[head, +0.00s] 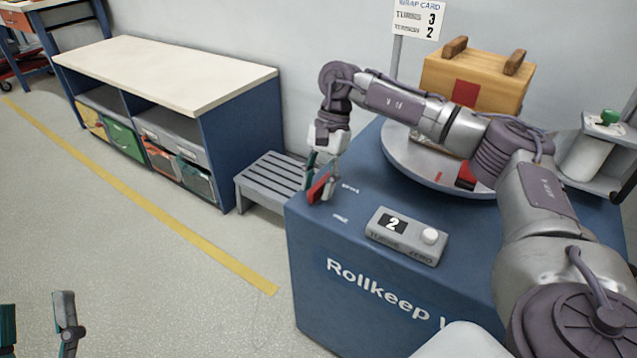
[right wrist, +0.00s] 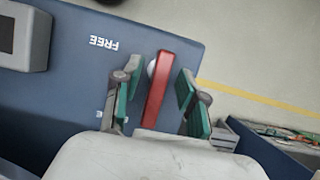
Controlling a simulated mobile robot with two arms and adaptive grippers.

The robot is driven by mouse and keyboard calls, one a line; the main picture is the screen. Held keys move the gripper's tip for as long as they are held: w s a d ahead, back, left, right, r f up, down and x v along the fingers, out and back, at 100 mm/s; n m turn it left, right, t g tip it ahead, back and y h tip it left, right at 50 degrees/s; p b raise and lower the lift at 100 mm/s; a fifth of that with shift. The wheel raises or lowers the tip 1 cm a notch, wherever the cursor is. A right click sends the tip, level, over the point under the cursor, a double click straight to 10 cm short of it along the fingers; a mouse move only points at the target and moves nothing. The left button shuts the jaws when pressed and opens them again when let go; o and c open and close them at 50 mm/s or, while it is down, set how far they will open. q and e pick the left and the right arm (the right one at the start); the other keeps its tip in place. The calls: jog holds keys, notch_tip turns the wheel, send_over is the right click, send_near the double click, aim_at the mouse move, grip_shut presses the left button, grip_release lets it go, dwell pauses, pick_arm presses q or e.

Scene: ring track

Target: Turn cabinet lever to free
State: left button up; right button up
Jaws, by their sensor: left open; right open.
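The red lever (head: 318,188) is at the left corner of the blue cabinet (head: 345,285) top. In the right wrist view the lever (right wrist: 158,92) is a red bar with a pale round part beside its upper end. A white FREE label (right wrist: 104,43) appears upside down to its left. Another label is mostly hidden behind a finger. My right gripper (right wrist: 158,80) is open, with one finger on each side of the lever and visible gaps. In the head view it reaches down over the lever. My left gripper (head: 38,325) is open and empty at the bottom left, away from the cabinet.
A turns counter (head: 407,236) reading 2 sits on the cabinet. Behind it, a round turntable (head: 402,155) bears a wooden crate (head: 475,78). A grey slatted step (head: 272,178) and a storage bench (head: 165,72) stand left. The floor in front is clear.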

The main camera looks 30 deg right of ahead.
grip_shut()
